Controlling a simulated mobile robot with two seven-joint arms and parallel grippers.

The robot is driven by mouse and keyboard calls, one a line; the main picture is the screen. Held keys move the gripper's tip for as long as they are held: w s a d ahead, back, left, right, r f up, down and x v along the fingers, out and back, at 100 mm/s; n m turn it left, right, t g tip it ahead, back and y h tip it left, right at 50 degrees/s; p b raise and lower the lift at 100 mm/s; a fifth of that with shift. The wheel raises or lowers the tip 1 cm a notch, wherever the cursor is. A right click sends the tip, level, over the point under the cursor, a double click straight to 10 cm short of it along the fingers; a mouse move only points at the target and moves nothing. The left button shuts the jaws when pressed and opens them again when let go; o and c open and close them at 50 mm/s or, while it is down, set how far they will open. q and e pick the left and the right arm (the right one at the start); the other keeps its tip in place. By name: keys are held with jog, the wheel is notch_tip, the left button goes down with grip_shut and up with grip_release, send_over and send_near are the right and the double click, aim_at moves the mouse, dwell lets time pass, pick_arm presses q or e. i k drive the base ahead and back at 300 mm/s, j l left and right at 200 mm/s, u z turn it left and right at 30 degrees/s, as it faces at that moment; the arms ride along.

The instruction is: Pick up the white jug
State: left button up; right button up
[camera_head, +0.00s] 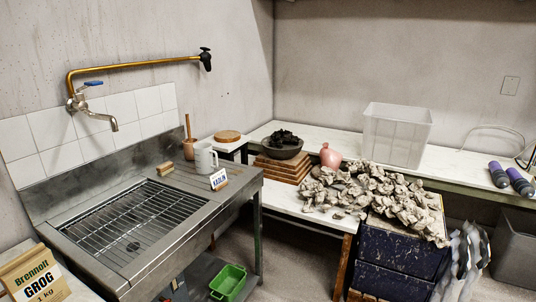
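The white jug (205,158) stands upright on the flat metal end of the sink unit (172,178), to the right of the sink's grid. A small white card with a blue band (219,179) stands just in front of it and to its right. The jug looks like a plain cylinder, with a handle on its right side. Neither of my grippers is in view, and nothing is seen touching the jug.
A brush block (165,169) and a brown pot with a stick (188,148) stand near the jug. A tap (95,112) overhangs the sink. Clay lumps (375,195), a pink vase (330,157) and a clear bin (397,135) are right. A green crate (228,282) sits low.

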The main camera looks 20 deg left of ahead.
aim_at(203, 152)
jog(key=i+l+u, duration=0.2)
jog(key=i, duration=0.4)
jog(key=i+l+u, duration=0.1)
jog(key=i+u, duration=0.15)
jog(key=i, duration=0.4)
jog(key=i+l+u, duration=0.15)
jog(key=i+u, duration=0.15)
jog(key=u, duration=0.2)
jog(key=i+l+u, duration=0.2)
jog(key=u, duration=0.3)
jog(key=i+l+u, duration=0.25)
jog(key=u, duration=0.25)
jog(key=i+l+u, duration=0.1)
jog(key=l+u, duration=0.4)
